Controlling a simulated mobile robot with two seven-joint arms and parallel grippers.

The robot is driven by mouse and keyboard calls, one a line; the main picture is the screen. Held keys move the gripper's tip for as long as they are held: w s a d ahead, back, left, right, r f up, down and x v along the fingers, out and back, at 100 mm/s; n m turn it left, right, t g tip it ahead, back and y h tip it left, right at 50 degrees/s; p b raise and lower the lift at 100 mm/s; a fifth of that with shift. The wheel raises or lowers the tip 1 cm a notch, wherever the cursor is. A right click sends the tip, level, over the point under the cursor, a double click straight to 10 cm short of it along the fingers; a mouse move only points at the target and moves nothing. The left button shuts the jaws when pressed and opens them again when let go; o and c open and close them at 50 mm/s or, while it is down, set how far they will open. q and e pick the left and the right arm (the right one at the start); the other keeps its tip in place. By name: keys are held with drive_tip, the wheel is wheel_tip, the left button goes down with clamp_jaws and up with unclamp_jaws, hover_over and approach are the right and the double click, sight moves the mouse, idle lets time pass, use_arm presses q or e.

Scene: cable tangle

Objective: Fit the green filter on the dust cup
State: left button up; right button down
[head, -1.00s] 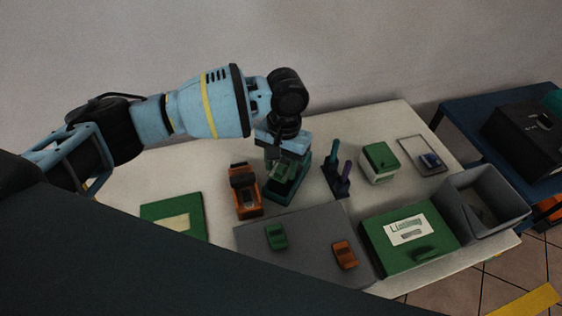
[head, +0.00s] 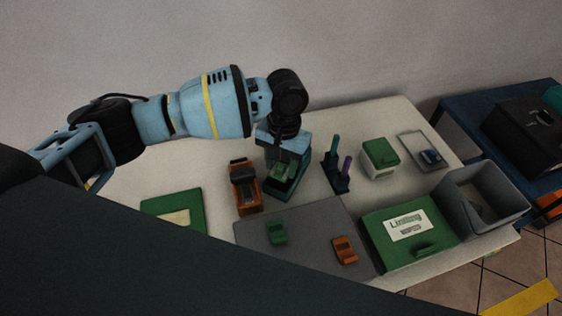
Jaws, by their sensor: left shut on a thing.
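My left gripper (head: 288,160) reaches down over a dark green unit (head: 288,192) at the middle of the table. It is shut on a green part low in the unit's opening, mostly hidden by the gripper. I cannot tell whether this part is the filter or the dust cup. A small green piece (head: 277,232) and a small orange piece (head: 344,249) lie apart on the grey mat (head: 308,222). An orange unit (head: 244,190) stands just left of the dark green one. My right gripper is not in view.
Right of the gripper stand upright teal and purple tools (head: 340,172), a white box with green top (head: 380,157) and a tray with a blue item (head: 430,157). A labelled green box (head: 385,254) and grey bin (head: 483,204) are front right. A green board (head: 155,208) lies left.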

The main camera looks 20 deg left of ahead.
use_arm(q)
drive_tip(key=shift+f, duration=0.75)
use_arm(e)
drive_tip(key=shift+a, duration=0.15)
use_arm(q)
drive_tip(key=o, duration=1)
drive_tip(key=shift+o, duration=0.2)
drive_tip(key=shift+r, duration=0.3)
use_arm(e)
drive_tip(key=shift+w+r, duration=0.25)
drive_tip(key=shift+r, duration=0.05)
use_arm(q)
drive_tip(key=shift+r+p, duration=0.65)
drive_tip(key=shift+r, duration=0.1)
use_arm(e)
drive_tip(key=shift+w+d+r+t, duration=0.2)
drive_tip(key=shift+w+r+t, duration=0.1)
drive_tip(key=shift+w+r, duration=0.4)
use_arm(q)
drive_tip(key=shift+r, duration=0.1)
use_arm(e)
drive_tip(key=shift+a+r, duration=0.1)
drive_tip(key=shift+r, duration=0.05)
